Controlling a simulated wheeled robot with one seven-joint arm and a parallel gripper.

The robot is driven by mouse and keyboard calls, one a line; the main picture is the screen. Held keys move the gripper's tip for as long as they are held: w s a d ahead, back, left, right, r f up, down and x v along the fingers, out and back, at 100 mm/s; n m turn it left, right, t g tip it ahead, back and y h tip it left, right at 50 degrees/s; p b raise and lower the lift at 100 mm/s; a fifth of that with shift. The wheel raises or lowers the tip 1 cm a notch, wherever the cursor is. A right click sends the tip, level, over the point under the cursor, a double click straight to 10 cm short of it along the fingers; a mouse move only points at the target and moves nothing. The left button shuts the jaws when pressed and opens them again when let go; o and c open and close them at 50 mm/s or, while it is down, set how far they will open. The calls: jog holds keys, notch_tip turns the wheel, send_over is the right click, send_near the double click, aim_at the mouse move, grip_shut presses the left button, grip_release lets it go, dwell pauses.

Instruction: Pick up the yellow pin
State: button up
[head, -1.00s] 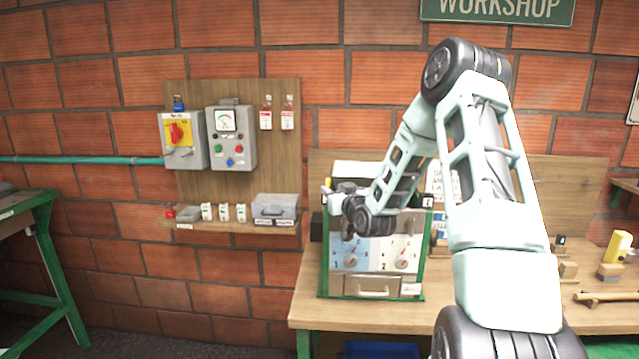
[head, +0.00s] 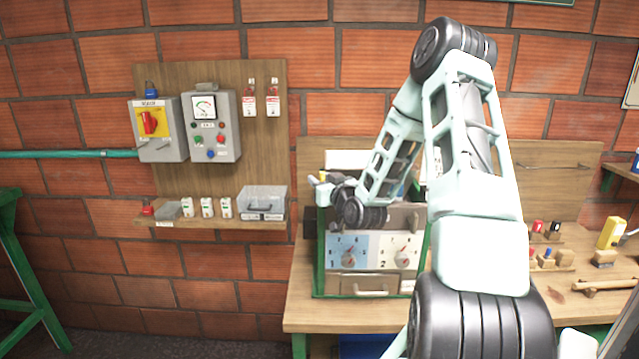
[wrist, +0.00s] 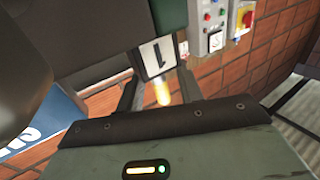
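The yellow pin (wrist: 162,92) shows in the wrist view between the two fingers of my gripper (wrist: 158,88), just below a white label marked "1" (wrist: 158,56). A gap shows on each side of the pin, so my gripper is open and holds nothing. In the head view a small yellow spot, apparently the pin (head: 323,176), shows at the upper left of the green-framed machine (head: 318,255). My gripper (head: 322,187) is at that corner, partly hidden by my wrist. Whether a finger touches the pin cannot be told.
The machine stands on a wooden bench (head: 300,308) and has two dials and a drawer. A wall board (head: 170,85) with a switch box (head: 158,130), a meter box (head: 210,127) and a small shelf is at left. Wooden blocks and a yellow object (head: 610,233) lie at right.

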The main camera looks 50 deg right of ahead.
grip_shut()
jog(key=shift+r, duration=0.1)
